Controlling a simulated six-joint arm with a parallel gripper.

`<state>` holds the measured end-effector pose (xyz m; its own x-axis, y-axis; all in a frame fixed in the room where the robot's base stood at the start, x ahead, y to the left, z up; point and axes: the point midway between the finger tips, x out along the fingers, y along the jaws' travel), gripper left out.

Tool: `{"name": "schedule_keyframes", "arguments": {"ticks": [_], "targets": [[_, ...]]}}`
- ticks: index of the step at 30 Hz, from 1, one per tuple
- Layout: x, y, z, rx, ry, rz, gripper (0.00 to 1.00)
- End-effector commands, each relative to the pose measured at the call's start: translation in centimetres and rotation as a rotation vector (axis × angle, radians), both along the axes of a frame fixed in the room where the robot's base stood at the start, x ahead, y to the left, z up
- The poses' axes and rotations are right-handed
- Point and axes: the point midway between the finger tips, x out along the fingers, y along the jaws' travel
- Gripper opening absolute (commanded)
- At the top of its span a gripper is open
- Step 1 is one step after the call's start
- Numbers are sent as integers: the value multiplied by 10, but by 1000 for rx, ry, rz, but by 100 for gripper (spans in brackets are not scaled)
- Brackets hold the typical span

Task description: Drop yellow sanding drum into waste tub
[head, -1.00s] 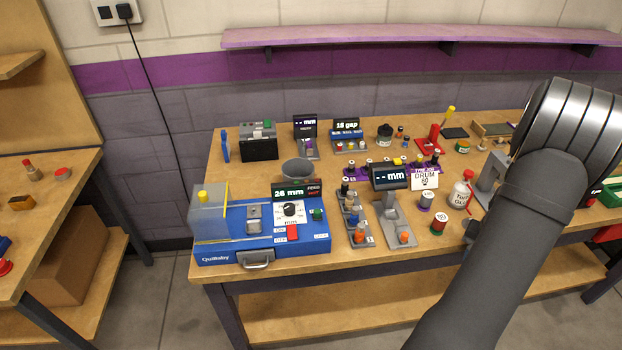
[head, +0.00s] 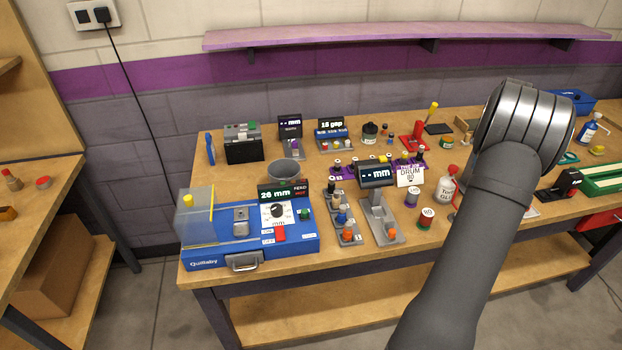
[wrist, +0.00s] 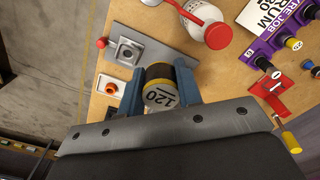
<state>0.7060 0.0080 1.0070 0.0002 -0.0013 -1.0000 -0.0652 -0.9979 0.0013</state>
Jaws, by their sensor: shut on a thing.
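The sanding drum (wrist: 160,95) shows in the wrist view, dark-sided with a yellow rim and "120" on its end face. My gripper (wrist: 159,85) is shut on it, with one blue finger on each side. In the head view my arm hides the drum and fingers. An open grey round tub (head: 284,172), likely the waste tub, stands behind the blue machine, far left of my arm. I cannot read a label on it.
The blue machine (head: 250,235) fills the table's front left. Display stands (head: 375,175), a purple rack (head: 405,162), loose drums (head: 426,217) and a red-capped bottle (head: 446,186) lie between my arm and the tub. A grey socket plate (wrist: 155,42) is beneath the gripper.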

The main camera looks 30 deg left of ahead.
Motion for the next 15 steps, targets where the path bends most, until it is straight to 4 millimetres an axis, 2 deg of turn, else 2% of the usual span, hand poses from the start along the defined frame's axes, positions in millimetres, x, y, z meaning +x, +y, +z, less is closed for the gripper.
{"name": "schedule_keyframes", "arguments": {"ticks": [3, 8, 11, 15], "targets": [[10, 13, 14, 0, -1, 2, 4], [5, 61, 12, 0, 0, 9, 4], [0, 95, 12, 0, 0, 12, 4], [-12, 154, 12, 0, -1, 19, 4]]}}
